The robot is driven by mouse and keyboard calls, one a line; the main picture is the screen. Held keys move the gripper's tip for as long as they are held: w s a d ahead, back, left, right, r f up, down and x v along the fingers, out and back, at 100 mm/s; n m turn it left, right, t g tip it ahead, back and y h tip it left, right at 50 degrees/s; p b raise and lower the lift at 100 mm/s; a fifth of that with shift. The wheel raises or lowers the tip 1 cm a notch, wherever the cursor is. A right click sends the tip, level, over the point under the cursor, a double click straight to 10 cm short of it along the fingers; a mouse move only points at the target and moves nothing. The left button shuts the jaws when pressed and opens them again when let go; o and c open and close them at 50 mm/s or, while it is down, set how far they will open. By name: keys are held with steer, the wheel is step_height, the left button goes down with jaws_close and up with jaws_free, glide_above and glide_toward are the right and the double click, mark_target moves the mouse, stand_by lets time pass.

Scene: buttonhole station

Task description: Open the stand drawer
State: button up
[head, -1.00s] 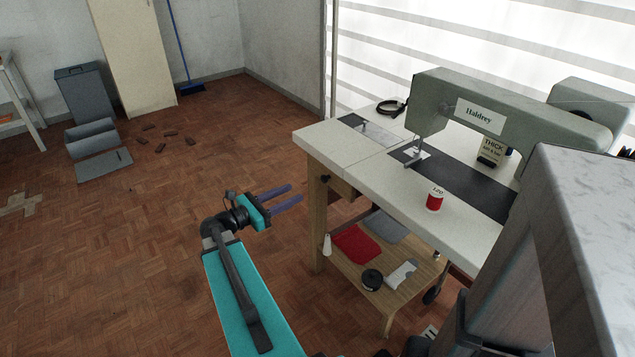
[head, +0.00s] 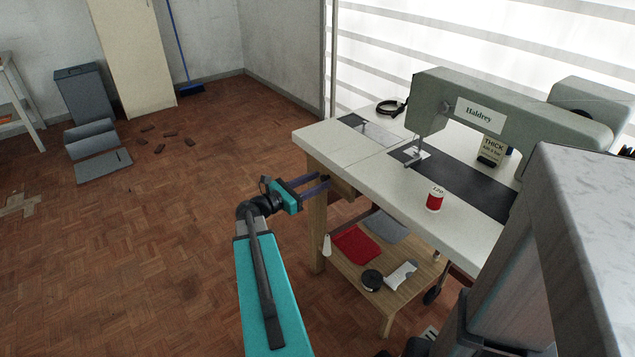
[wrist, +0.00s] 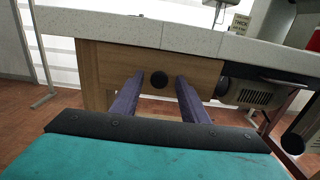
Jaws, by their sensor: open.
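The stand drawer (wrist: 208,75) is a wooden front under the white tabletop, with a round dark knob (wrist: 159,79) at its middle. It looks shut. In the head view the drawer front (head: 342,188) shows small under the table's near left edge, and the fingers partly hide it. My gripper (wrist: 158,82) is open, its two purple fingers pointing at the drawer front. In the wrist view the knob shows between the fingertips, one on each side. I cannot tell whether the fingers touch it. In the head view my gripper (head: 326,183) is right at the drawer front.
The sewing machine (head: 520,105) stands on the white tabletop (head: 345,145) with a red thread spool (head: 435,199). A lower shelf (head: 345,262) holds a red cloth (head: 357,245) and small items.

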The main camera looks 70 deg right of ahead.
steer(key=shift+s+d, duration=0.1)
jaws_close()
steer(key=shift+d, duration=0.1)
steer(key=shift+s+a, duration=0.1)
steer(key=shift+a, duration=0.1)
